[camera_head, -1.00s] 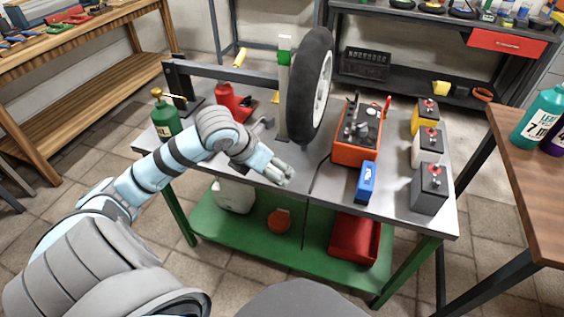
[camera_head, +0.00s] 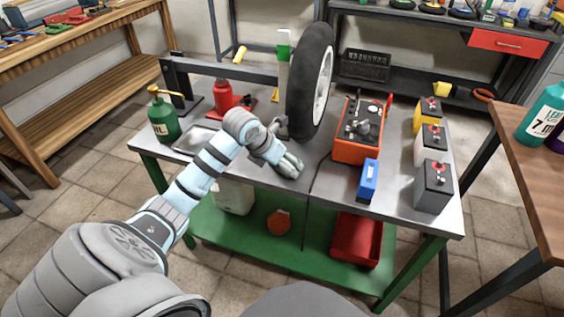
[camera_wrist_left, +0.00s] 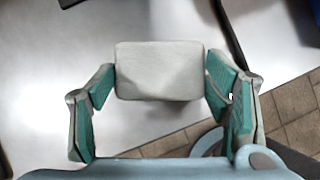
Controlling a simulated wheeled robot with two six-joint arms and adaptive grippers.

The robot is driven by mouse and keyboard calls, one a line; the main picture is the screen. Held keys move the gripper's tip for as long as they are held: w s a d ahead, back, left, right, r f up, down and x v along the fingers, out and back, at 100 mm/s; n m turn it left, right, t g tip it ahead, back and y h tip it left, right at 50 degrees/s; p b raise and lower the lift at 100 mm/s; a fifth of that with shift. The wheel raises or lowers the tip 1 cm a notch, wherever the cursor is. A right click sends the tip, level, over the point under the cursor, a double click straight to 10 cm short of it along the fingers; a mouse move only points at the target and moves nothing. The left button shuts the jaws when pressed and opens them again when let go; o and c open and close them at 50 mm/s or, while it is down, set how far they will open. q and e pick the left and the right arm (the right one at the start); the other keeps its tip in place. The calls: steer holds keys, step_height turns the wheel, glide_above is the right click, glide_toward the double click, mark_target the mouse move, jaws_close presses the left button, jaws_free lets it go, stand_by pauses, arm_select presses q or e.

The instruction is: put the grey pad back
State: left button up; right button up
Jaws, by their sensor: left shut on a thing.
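The grey pad (camera_wrist_left: 157,72) is a light grey block with rounded corners, seen in the left wrist view between the two green-lined fingers. My left gripper (camera_head: 292,168) is shut on it over the near edge of the metal bench top (camera_head: 322,206). In the head view the pad cannot be told apart from the fingers. I cannot tell whether the pad touches the bench. My right gripper is not in view.
A wheel (camera_head: 309,80) stands upright just behind my left gripper. An orange machine (camera_head: 357,150) and a blue box (camera_head: 369,180) stand to its right. A green bottle (camera_head: 163,119), a red bottle (camera_head: 223,97) and a flat tray (camera_head: 193,141) are to its left.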

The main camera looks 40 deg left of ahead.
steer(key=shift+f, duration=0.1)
arm_select(q)
steer(key=o, duration=1.2)
steer(key=shift+f, duration=0.1)
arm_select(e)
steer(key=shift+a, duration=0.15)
arm_select(q)
steer(key=shift+r, duration=0.25)
steer(key=p+v, duration=0.3)
steer(key=v, duration=0.9)
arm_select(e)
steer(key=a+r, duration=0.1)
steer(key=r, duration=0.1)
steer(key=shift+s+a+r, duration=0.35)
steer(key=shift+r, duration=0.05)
arm_select(q)
steer(key=shift+f, duration=0.1)
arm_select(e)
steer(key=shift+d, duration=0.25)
